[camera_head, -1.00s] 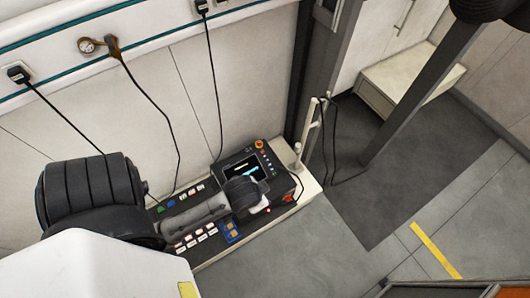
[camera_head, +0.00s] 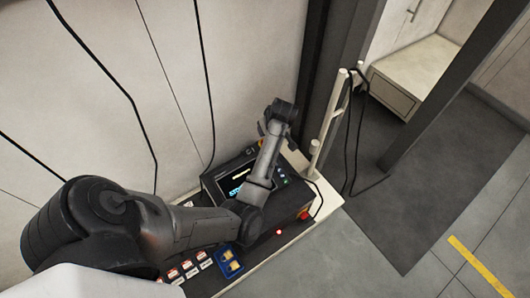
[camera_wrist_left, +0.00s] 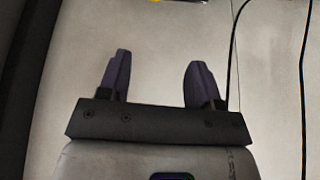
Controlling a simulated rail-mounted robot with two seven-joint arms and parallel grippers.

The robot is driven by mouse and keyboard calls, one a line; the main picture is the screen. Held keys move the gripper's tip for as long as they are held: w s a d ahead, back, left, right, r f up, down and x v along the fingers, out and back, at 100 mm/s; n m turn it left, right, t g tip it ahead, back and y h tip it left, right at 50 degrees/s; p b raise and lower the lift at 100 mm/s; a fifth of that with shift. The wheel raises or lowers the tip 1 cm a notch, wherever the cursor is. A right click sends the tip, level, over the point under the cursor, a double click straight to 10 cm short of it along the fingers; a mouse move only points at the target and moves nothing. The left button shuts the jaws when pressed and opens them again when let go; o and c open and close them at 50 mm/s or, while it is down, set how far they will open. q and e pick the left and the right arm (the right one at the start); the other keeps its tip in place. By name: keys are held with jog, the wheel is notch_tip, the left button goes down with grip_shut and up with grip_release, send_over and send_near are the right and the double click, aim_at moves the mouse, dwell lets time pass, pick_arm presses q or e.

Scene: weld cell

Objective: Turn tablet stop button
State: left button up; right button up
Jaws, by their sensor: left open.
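The tablet (camera_head: 211,190), a dark box with a lit screen (camera_head: 233,181), sits on the pale bench, partly covered by my left arm. An orange spot (camera_head: 261,128) at its far corner looks like the stop button, mostly hidden behind my wrist. My left arm reaches over the tablet, its end at the far right corner; the fingers cannot be made out in the head view. In the left wrist view my left gripper (camera_wrist_left: 158,65) is open and empty, its two dark purple fingers apart before a pale wall. A yellow-orange edge (camera_wrist_left: 172,1) shows at the top there. My right gripper is not in view.
A white post (camera_head: 328,125) with a cable stands right of the tablet. Coloured buttons and a blue switch block (camera_head: 229,262) lie in front. A red knob (camera_head: 304,215) is on the box's near right side. Cables hang along the wall behind. Grey floor is clear at right.

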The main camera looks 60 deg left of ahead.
pick_arm(q)
jog(key=shift+n+h, duration=0.4)
jog(key=shift+n, duration=0.4)
jog(key=b+x, duration=0.2)
jog(key=x, duration=0.3)
jog(key=w+b+x, duration=0.1)
jog(key=b+x, duration=0.2)
jog(key=x, duration=0.3)
jog(key=b+x, duration=0.2)
jog(key=x, duration=0.4)
jog(key=shift+w+d+f, duration=0.15)
jog(key=shift+w+d, duration=0.1)
jog(key=shift+d, duration=0.05)
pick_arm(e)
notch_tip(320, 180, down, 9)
pick_arm(q)
jog(key=shift+c, duration=0.4)
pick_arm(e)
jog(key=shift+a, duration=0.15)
